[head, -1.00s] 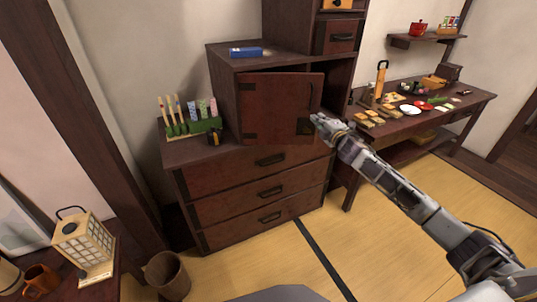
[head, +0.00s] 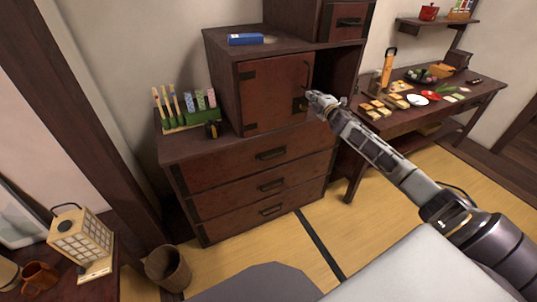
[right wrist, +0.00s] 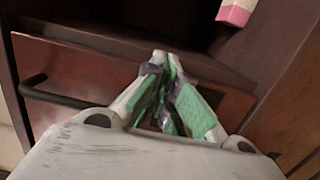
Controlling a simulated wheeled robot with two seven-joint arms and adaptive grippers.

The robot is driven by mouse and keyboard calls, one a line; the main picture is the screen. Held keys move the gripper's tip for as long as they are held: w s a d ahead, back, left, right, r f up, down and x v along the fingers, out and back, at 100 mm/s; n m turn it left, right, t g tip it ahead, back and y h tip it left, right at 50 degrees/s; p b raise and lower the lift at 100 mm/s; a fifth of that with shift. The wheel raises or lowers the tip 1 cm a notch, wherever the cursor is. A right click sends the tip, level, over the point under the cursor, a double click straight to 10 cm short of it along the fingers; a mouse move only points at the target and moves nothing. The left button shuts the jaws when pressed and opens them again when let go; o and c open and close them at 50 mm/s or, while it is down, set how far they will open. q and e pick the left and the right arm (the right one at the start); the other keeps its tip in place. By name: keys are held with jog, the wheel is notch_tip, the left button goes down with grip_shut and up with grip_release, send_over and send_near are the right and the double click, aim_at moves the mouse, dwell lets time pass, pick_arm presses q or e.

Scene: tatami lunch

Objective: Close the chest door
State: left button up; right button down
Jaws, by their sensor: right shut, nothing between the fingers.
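The chest (head: 225,165) is dark wood with several drawers below. Its reddish door (head: 270,95) has black hinges on the left and a dark handle (head: 308,75) near its right edge. The door stands ajar, with the dark interior showing to its right. My right gripper (head: 314,99) is shut and empty at the door's lower right edge, by a dark metal plate. In the right wrist view, the closed fingers (right wrist: 172,75) overlap the door panel (right wrist: 85,72), with the handle (right wrist: 50,93) at left. Whether they touch the door I cannot tell. My left gripper is out of view.
A blue box (head: 245,39) lies on the chest top. A green holder with brushes (head: 187,122) and a small dark object (head: 212,130) stand left of the door. A pink and white thing (right wrist: 236,11) shows above the door. A food table (head: 440,105) stands right.

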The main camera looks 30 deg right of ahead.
dwell(0.5)
jog(key=shift+s+r, duration=0.1)
jog(key=s+a, duration=0.2)
jog(key=s, duration=0.9)
jog(key=shift+s, duration=0.25)
dwell(1.1)
jog(key=shift+m, duration=0.3)
dwell(0.6)
